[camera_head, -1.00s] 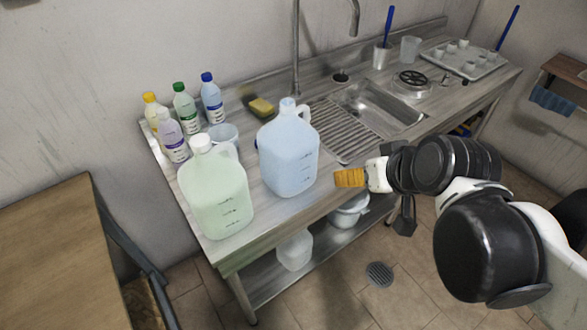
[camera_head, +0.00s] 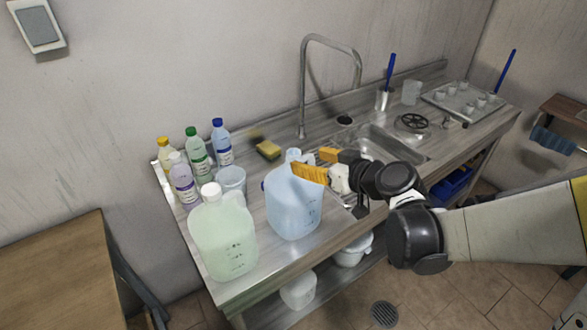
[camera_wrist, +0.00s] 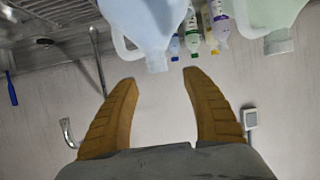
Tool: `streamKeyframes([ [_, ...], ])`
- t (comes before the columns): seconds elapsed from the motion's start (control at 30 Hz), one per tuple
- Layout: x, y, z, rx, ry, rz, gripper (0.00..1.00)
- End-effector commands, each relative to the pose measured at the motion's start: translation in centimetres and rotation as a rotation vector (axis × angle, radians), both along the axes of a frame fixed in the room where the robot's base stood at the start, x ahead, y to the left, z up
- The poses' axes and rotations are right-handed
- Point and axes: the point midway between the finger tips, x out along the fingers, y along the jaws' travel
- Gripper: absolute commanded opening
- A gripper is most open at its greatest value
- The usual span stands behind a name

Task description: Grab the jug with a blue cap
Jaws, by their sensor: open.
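The pale blue jug (camera_head: 293,208) stands upright on the steel counter, right of the pale green jug (camera_head: 228,240), which has a white cap. The blue jug's pale bluish cap (camera_head: 293,155) shows just left of my gripper (camera_head: 307,161). My gripper's orange fingers are open, at the height of the jug's top, and cover part of its upper right and handle. In the wrist view, upside down, the blue jug (camera_wrist: 155,22) hangs at the top. Its cap (camera_wrist: 157,63) lies just beyond and between my open fingertips (camera_wrist: 162,77). Nothing is between the fingers.
Several small bottles (camera_head: 198,155) and a clear cup (camera_head: 232,180) stand behind the jugs. A sponge (camera_head: 268,150) lies near the tall faucet (camera_head: 303,90). The sink (camera_head: 385,145) is behind my gripper. A wooden table (camera_head: 60,265) is at the left.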

Motion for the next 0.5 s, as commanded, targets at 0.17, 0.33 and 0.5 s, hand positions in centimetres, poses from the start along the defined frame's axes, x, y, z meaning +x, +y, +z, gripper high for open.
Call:
streamKeyframes([
  [0.17,1.8,1.4,-1.1,0.0,0.001,0.001,0.57],
  [0.33,2.6,1.8,-1.4,-0.001,0.001,0.0,0.57],
  [0.5,4.6,3.0,-2.3,-0.001,0.002,0.001,0.57],
])
